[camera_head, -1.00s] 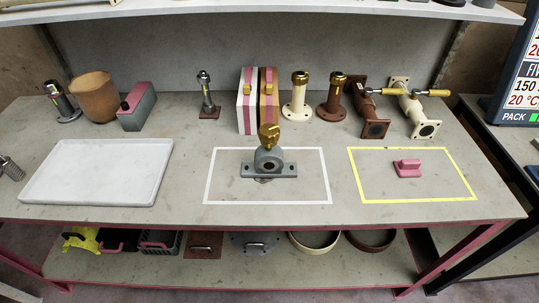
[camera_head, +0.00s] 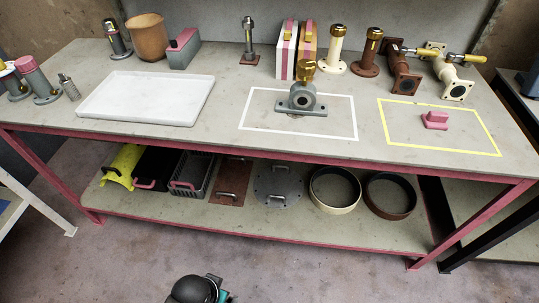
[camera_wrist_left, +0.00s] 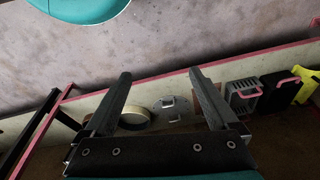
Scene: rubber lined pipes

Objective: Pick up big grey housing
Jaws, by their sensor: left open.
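The big grey housing (camera_head: 302,98) is a bearing block with a round bore and a flat flanged foot. It stands upright inside the white outlined rectangle on the table, with a brass-coloured fitting (camera_head: 304,70) on top. My left gripper (camera_wrist_left: 160,73) shows in the left wrist view with its two dark fingers wide apart and nothing between them. It is away from the housing, which that view does not show. My right gripper is not in view.
A white tray (camera_head: 147,119) lies left of the housing. A pink block (camera_head: 435,120) sits in the yellow outline at right. Pipes, boxes and fittings line the table's back. The lower shelf (camera_head: 240,218) holds rings (camera_head: 335,205), a grey disc (camera_head: 277,183) and crates.

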